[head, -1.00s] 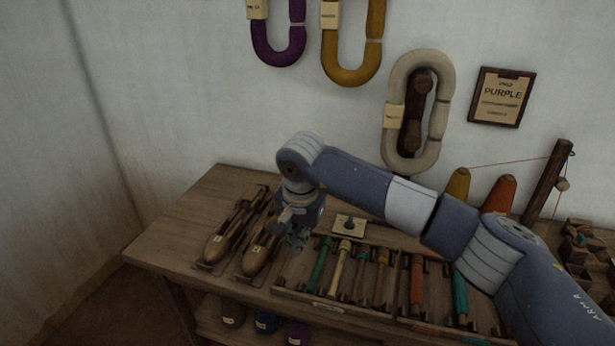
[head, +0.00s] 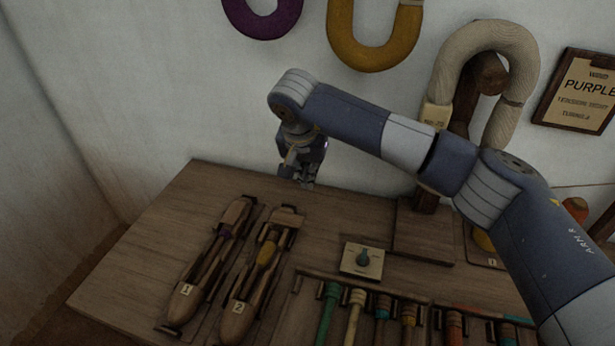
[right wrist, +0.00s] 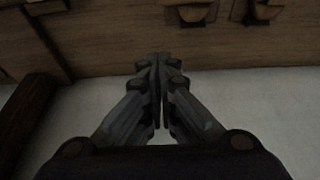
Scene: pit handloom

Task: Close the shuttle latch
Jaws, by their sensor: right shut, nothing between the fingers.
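Two wooden boat-shaped shuttles lie side by side on the table in the head view. Shuttle 1 (head: 188,291) is on the left and has a little purple inside. Shuttle 2 (head: 236,318) is on the right and holds a yellow-wound bobbin (head: 267,252). A small block shows at shuttle 2's far end; I cannot tell clearly how its latch stands. My right gripper (head: 299,183) is above the table's back edge, beyond the shuttles and apart from them. In the right wrist view its fingers (right wrist: 158,62) are shut together and empty. My left gripper is not in view.
Yarn hanks (head: 368,50) hang on the wall behind. The table's left part (head: 150,240) is clear.

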